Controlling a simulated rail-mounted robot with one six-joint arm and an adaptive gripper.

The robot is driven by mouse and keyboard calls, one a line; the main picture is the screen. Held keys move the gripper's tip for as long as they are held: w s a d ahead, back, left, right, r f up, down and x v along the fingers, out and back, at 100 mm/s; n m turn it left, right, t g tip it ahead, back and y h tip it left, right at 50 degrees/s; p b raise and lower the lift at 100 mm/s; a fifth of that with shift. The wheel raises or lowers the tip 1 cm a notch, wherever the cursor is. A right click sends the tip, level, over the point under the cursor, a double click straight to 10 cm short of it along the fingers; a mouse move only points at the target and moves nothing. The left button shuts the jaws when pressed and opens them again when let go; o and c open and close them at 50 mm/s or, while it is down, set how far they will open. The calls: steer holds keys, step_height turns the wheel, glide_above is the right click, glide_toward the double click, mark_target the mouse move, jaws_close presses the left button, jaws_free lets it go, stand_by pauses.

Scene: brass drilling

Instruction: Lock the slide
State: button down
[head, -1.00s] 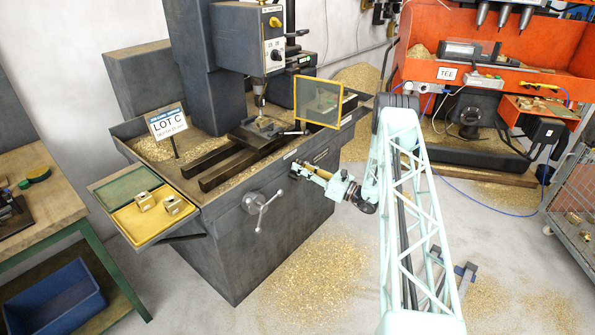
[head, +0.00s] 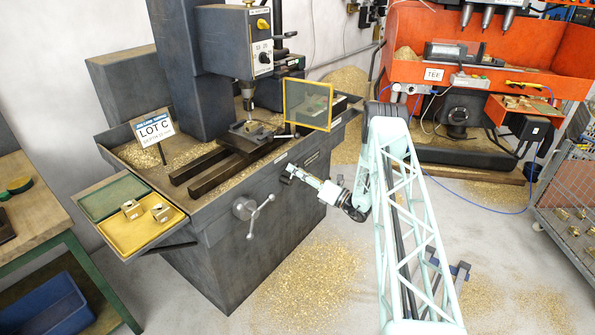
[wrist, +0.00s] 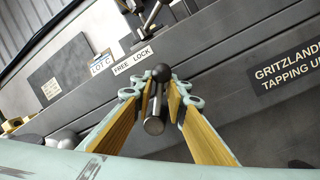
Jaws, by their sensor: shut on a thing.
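The slide's lock lever (wrist: 155,105) is a dark grey rod with a round ball knob (wrist: 161,73), on the front of the drilling machine. A white plate reading "FREE LOCK" (wrist: 133,60) lies just left of the knob in the wrist view. My gripper (wrist: 160,92) is shut on the lever, its yellow-padded fingers on either side. In the head view my gripper (head: 290,174) is at the machine's front face, below the bed edge; the lever is too small to make out there. The dark slide rails (head: 215,170) lie on the bed above.
A three-spoke handwheel (head: 253,210) sticks out left of my gripper. A yellow tray (head: 140,235) with two brass blocks hangs at the left. A yellow-framed guard (head: 307,104) stands above the bed. An orange machine (head: 400,60) is behind. The floor in front has chips.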

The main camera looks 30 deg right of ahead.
steer(key=c, duration=2.5)
jaws_free()
steer(key=shift+d, duration=0.1)
steer(key=shift+c, duration=0.2)
steer(key=v, duration=1.2)
steer(key=shift+r, duration=0.1)
